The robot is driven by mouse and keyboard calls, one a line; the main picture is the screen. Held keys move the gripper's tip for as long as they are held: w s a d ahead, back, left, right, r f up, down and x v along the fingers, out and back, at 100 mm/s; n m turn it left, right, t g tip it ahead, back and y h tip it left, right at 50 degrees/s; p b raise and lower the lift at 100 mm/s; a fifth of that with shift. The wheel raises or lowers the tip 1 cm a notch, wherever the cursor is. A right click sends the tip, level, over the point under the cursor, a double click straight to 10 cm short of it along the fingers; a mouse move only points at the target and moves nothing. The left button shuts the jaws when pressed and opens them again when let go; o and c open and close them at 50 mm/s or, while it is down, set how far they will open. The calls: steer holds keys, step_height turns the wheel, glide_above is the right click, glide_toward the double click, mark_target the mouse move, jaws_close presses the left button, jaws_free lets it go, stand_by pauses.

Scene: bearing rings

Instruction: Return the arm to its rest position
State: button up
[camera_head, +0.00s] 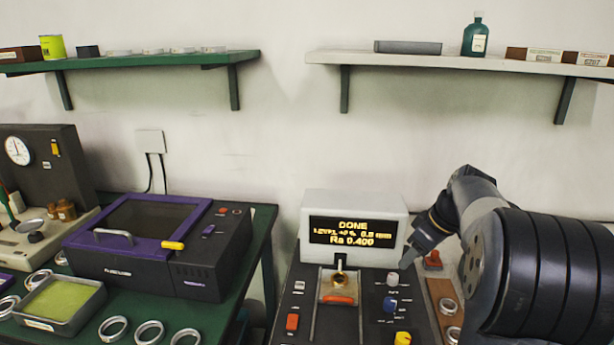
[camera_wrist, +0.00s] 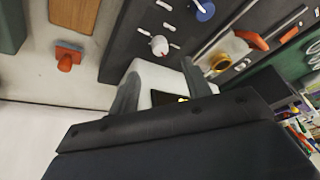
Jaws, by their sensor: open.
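My gripper (camera_head: 414,257) is at the right of the white display box (camera_head: 318,200) in the head view, with my dark arm reaching in from the right. In the wrist view the two grey fingers of my gripper (camera_wrist: 160,88) stand apart with nothing held between them. The lit screen reads "DONE" and "Ra 0.400". A brass-coloured ring (camera_head: 340,279) sits on the machine's holder below the screen, apart from my gripper.
The control panel (camera_head: 377,322) has knobs and a red switch (camera_head: 292,322). A red button (camera_head: 433,262) is close to my gripper. A purple-lidded machine (camera_head: 140,280) and metal rings (camera_head: 149,332) are on the green table. Two shelves hang above; the wall between is clear.

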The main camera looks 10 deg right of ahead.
mark_target(395, 276)
steer(key=x, duration=0.8)
steer(key=shift+w+a+f+b, duration=0.1)
steer(key=shift+f+b, duration=0.2)
steer(key=shift+b, duration=0.1)
steer(key=shift+r, duration=0.15)
